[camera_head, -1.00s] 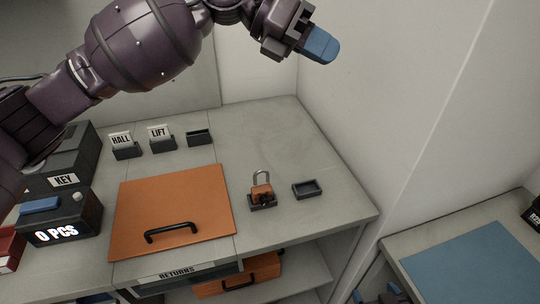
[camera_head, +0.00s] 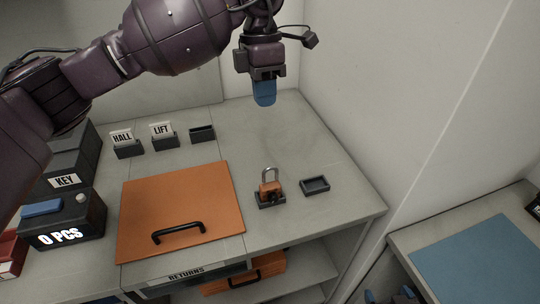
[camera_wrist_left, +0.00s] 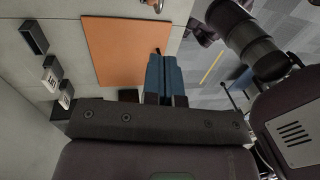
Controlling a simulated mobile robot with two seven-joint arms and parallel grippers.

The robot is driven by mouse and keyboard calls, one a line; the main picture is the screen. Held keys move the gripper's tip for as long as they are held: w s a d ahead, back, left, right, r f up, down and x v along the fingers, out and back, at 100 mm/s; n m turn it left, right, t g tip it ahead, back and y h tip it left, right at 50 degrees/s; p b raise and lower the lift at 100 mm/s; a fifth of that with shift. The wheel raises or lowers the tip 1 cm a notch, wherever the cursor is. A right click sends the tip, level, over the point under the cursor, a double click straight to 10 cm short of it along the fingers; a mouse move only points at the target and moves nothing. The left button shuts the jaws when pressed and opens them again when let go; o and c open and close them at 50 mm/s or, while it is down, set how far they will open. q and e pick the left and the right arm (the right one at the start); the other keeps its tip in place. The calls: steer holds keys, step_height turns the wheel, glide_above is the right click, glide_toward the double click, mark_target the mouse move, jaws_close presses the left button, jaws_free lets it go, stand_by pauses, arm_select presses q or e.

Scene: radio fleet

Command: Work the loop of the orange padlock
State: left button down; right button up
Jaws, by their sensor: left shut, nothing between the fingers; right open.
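The orange padlock (camera_head: 270,188) stands upright in a small dark holder (camera_head: 270,203), its grey loop (camera_head: 269,174) on top. Whether the loop is latched is too small to tell. A dark part shows low on its front. In the left wrist view, part of it shows at the top edge (camera_wrist_left: 152,4). My left gripper (camera_head: 264,98) is shut and empty, blue fingers pointing down, above and behind the padlock, well apart from it. My right gripper (camera_head: 390,297) is open, only its blue fingertips showing at the bottom edge, far from the padlock.
An empty dark tray (camera_head: 315,185) sits right of the padlock. An orange panel (camera_head: 180,200) with a black handle lies to the left. HALL (camera_head: 128,150) and LIFT (camera_head: 165,142) card holders and an empty holder (camera_head: 202,134) stand behind. A wall rises at right.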

mark_target(271, 167)
arm_select(q)
steer(key=s+f, duration=0.1)
steer(key=f, duration=0.3)
steer(key=f+p, duration=0.1)
steer(key=f, duration=0.4)
steer(key=s+d+f, duration=0.1)
steer(key=f, duration=0.3)
steer(key=shift+s+f+p, duration=0.3)
steer(key=shift+f, duration=0.1)
steer(key=shift+f+b, duration=0.95)
steer(key=shift+f, duration=0.3)
steer(key=shift+a, duration=0.1)
